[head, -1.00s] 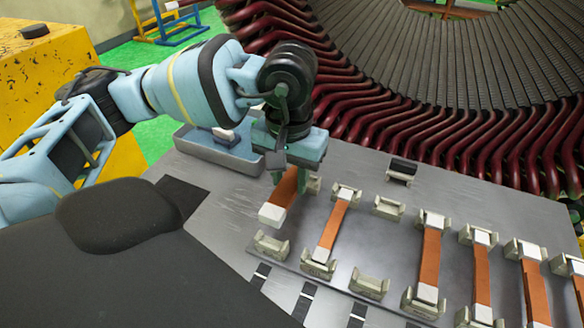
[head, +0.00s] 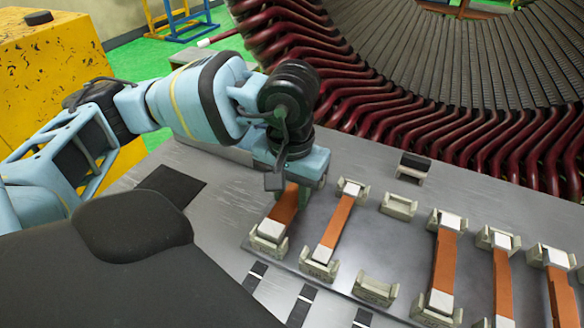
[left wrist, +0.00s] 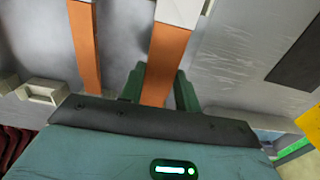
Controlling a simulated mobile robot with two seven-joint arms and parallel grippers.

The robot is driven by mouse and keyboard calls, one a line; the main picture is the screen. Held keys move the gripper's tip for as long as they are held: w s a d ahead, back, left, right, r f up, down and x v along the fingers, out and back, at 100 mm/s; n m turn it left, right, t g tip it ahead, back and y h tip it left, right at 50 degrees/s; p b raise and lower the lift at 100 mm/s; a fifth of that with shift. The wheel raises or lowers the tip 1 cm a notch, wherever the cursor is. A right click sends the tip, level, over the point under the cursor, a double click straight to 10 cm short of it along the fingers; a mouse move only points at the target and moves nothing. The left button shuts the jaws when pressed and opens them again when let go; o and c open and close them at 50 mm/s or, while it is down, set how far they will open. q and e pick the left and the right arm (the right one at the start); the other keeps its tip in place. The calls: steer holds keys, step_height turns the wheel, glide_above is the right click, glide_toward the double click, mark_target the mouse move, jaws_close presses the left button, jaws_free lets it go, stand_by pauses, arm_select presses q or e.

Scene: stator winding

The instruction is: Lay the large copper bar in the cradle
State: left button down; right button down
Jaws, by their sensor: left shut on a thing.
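My left gripper (head: 300,190) is shut on a large copper bar (head: 285,209) with a white near end. In the left wrist view the bar (left wrist: 167,60) runs between the green fingers (left wrist: 160,88). The bar's white near end (head: 271,230) sits between the upright sides of the leftmost near cradle block (head: 266,246). I cannot tell whether it fully rests there. The bar's far end and the far cradle block are hidden behind the gripper. My right gripper is not in view.
A narrower copper bar (head: 335,226) lies in the cradle just right of the held one. An empty cradle pair (head: 376,290) follows, then several filled cradles. A small dark-topped block (head: 413,166) stands behind. The stator with red coils (head: 420,125) rises at the back.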

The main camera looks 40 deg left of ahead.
mark_target(291, 198)
arm_select(q)
steer(key=c, duration=1)
jaws_free()
steer(key=shift+c, duration=0.2)
steer(key=shift+o, duration=0.6)
step_height(291, 198, up, 7)
steer(key=shift+f, duration=0.1)
steer(key=shift+r, duration=0.55)
steer(key=shift+r, duration=0.1)
